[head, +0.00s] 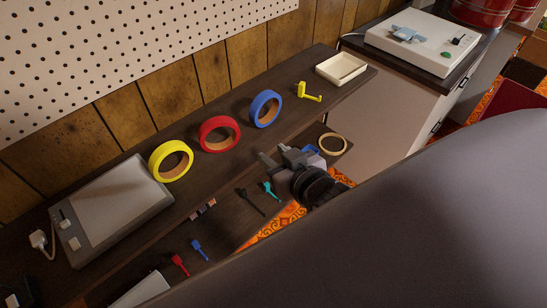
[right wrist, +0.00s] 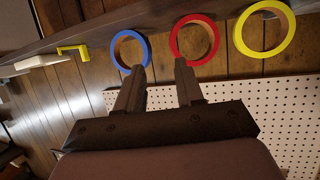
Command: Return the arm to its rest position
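My right gripper (head: 276,156) is near the middle of the head view, over the front edge of the dark bench, with its arm coming in from the right. In the right wrist view the two fingers of my right gripper (right wrist: 160,66) stand apart with nothing between them. Beyond them a blue ring (right wrist: 130,50) and a red ring (right wrist: 194,40) show past the tips, apart from the fingers as far as I can tell. My left gripper is in neither view. A large grey part of my own body hides the lower right of the head view.
On the bench stand a yellow ring (head: 171,161), a red ring (head: 220,134), a blue ring (head: 265,109), a yellow hook-shaped piece (head: 310,93), a cream tray (head: 341,68) and a grey box (head: 112,209). Several small coloured tools lie below the bench edge. A pegboard (head: 120,50) backs it.

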